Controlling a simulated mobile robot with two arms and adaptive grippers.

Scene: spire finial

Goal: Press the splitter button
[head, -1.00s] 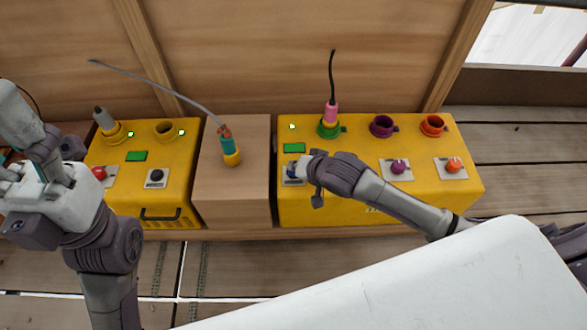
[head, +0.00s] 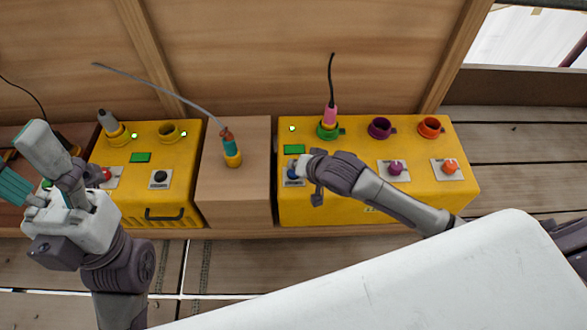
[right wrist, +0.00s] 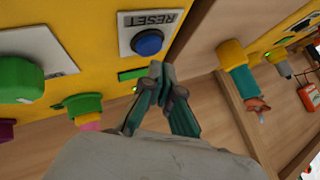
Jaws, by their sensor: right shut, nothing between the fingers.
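The yellow box on the right (head: 465,195) has a blue button (head: 291,174) on a plate, a purple button (head: 397,168) and an orange button (head: 451,167). The front lettering is mostly hidden, so I cannot tell which button is the splitter's. In the right wrist view the blue button (right wrist: 148,42) sits on a plate marked RESET, and a green button (right wrist: 20,80) is at the left. My right gripper (right wrist: 157,70) is shut and empty, its tips just below the RESET plate; contact is unclear. My left gripper (head: 30,175) is at the far left, its fingertips unclear.
A second yellow box (head: 185,200) on the left has red and dark buttons. A wooden block (head: 235,190) between the boxes holds a teal and orange plug (head: 229,145) with a grey cable. A pink plug (head: 330,115) stands in the green socket. A wooden wall is behind.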

